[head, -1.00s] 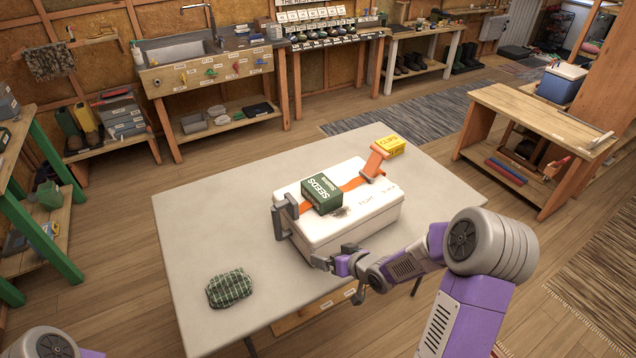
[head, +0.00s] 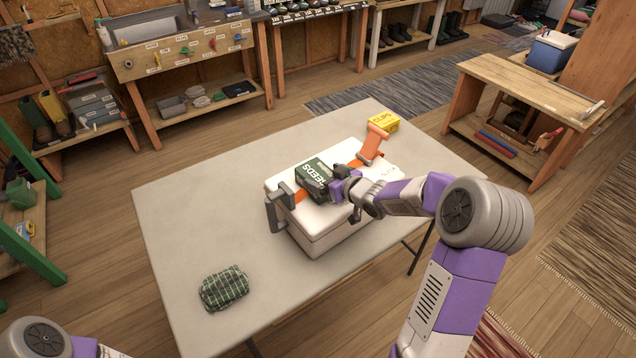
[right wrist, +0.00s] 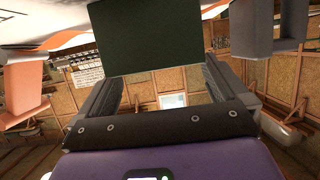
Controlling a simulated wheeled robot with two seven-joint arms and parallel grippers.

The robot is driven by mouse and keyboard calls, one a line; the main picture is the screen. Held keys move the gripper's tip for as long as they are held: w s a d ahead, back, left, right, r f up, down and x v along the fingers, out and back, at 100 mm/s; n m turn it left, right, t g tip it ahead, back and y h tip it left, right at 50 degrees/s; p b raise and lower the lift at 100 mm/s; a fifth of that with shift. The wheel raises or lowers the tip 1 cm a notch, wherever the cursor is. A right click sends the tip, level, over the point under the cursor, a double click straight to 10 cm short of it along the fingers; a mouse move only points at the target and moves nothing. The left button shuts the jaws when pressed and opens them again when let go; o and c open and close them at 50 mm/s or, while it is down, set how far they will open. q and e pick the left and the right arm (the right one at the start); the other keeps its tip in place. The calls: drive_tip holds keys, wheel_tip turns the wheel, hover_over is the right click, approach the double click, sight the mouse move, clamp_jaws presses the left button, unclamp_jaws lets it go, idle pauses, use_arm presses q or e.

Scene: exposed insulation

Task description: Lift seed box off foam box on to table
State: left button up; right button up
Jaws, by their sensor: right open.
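The dark green seed box (head: 311,172) lies on top of the white foam box (head: 318,236), which stands on the grey table (head: 175,235). My right gripper (head: 342,186) is at the seed box's right side, just above the foam lid. In the right wrist view the open right gripper (right wrist: 161,78) has its fingers spread either side of the green seed box (right wrist: 143,38); I cannot tell whether they touch it. The gripper and wrist hide part of the foam lid. Of my left arm only a part shows at bottom left; its gripper is out of view.
A yellow clips box (head: 391,123) stands behind. A green checked cloth bundle (head: 223,288) lies at the table's front. The left part of the table is clear.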

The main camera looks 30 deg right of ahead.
sight(322, 177)
drive_tip(key=x, duration=0.2)
drive_tip(key=b+x, duration=0.1)
drive_tip(key=x, duration=0.1)
drive_tip(key=shift+s+f, duration=0.1)
drive_tip(key=shift+f, duration=0.35)
drive_tip(key=shift+r, duration=0.1)
drive_tip(key=c, duration=0.8)
